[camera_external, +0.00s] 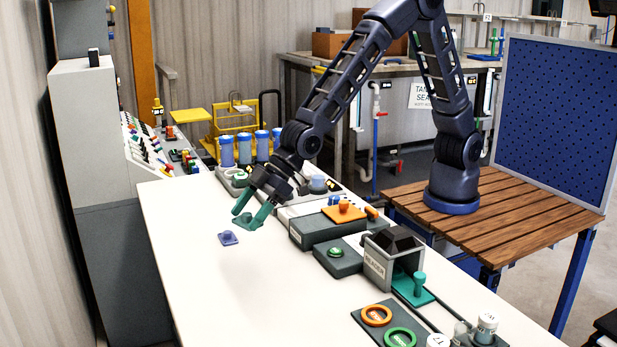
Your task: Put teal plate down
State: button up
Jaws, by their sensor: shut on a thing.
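My gripper (252,214) reaches down over the left part of the white table, its two green-teal fingers pointing down. It is shut on a dark teal plate (247,224), which shows at and below the fingertips and is partly hidden by them. I cannot tell whether this plate touches the table top. A small purple plate with a knob (228,239) lies on the table just in front and to the left of it. A brighter teal plate with an upright peg (415,290) sits at the mouth of the grey reader (379,266).
An orange plate with a knob (344,211) sits on a grey box (325,230) to the right. Blue-capped jars (244,148) stand behind my gripper. Orange (376,315) and green (400,338) rings lie at the front right. The white table (215,290) is clear at the front left.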

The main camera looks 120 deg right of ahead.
notch_tip(320, 180, down, 15)
jog(key=shift+r, duration=0.15)
dwell(0.4)
jog(key=o, duration=1.5)
